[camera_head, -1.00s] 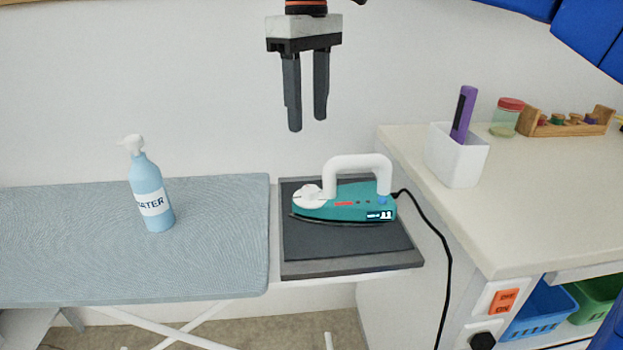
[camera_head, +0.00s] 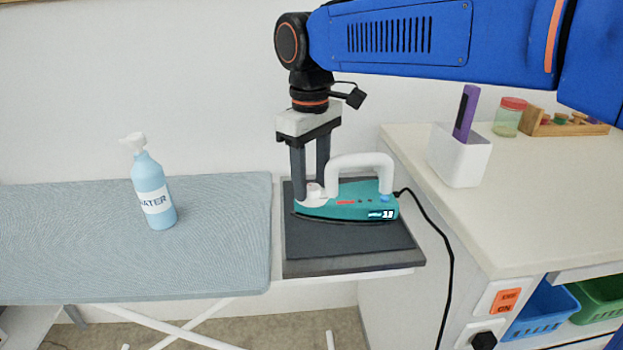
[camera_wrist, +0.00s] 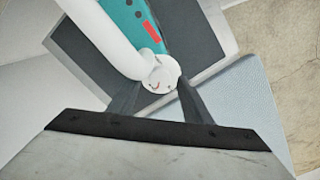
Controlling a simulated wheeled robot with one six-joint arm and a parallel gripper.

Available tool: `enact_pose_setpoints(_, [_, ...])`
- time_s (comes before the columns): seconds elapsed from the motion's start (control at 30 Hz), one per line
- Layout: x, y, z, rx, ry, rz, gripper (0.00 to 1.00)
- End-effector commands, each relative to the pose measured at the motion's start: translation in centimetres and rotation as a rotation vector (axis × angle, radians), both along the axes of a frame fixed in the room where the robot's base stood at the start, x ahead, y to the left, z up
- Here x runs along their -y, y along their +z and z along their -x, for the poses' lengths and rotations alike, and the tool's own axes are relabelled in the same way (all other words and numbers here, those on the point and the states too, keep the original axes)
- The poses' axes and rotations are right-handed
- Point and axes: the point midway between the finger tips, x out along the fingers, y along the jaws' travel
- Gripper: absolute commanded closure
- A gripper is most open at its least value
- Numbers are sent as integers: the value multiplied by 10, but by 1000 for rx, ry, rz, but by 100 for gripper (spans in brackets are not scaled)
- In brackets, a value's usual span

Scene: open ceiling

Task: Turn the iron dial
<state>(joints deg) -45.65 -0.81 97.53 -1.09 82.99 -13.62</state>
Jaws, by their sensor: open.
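A teal iron (camera_head: 347,207) with a white handle rests on a dark pad (camera_head: 345,243) at the end of the ironing board. Its white round dial (camera_head: 314,195) sits at the front end of the iron, and it also shows in the wrist view (camera_wrist: 160,75). My gripper (camera_head: 311,190) points down over the dial. Its fingers are open, one on each side of the dial in the wrist view (camera_wrist: 155,92). I cannot tell whether they touch it. A small lit display (camera_head: 382,214) shows on the iron's side.
A blue water spray bottle (camera_head: 153,190) stands on the ironing board (camera_head: 80,240) to the left. A black cord (camera_head: 440,235) runs from the iron down past the counter.

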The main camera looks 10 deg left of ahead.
Motion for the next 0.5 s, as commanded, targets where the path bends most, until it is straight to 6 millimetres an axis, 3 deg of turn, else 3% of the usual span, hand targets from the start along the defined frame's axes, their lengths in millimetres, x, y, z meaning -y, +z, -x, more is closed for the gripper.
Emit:
enact_pose_setpoints(0.3, [0, -2, 0, 0, 0, 0, 55])
enact_pose_setpoints(0.47, [0, -2, 0, 0, 0, 0, 93])
enact_pose_setpoints(0.5, [0, -2, 0, 0, 0, 0, 97])
